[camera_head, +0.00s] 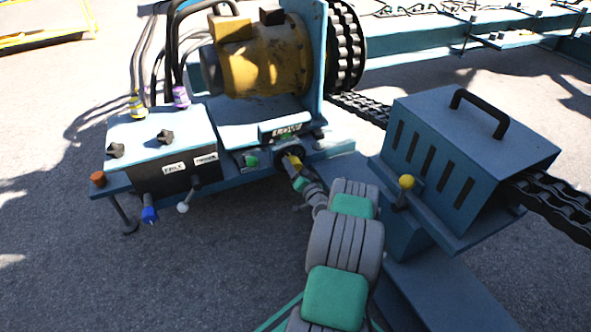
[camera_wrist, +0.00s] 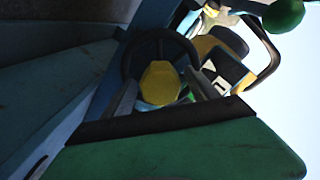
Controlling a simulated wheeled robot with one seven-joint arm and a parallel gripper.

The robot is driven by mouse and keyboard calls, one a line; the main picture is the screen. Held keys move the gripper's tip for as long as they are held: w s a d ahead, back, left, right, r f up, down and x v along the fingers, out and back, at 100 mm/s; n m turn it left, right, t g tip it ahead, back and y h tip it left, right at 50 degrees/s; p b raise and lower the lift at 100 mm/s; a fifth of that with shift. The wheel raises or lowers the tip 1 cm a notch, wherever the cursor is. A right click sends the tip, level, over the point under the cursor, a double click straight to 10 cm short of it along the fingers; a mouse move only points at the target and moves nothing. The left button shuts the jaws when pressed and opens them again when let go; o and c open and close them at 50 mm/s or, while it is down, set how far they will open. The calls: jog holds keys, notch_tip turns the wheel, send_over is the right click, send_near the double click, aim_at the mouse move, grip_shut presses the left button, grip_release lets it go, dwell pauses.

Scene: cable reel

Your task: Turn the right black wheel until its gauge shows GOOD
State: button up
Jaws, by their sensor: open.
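The right black wheel (camera_wrist: 160,42) shows in the wrist view as a dark ring around a yellow hub (camera_wrist: 160,84). In the head view, its yellow part (camera_head: 293,161) shows at the end of my arm, with most of the rim hidden. My gripper (camera_wrist: 160,98) is open, with one grey finger on each side of the hub; I cannot tell whether they touch it. It also shows in the head view (camera_head: 298,175). The gauge plate (camera_head: 286,130) above the wheel reads LOW. A green knob (camera_head: 252,160) sits left of the wheel.
A control box (camera_head: 150,150) with black knobs and blue and white levers stands at left. A yellow motor (camera_head: 265,58) is behind. A blue slotted housing (camera_head: 465,150) with a yellow-knobbed lever (camera_head: 406,182) stands close to the right of my arm. Open pavement lies at lower left.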

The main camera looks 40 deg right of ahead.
jog(key=shift+c, duration=0.2)
grip_shut()
dwell(0.6)
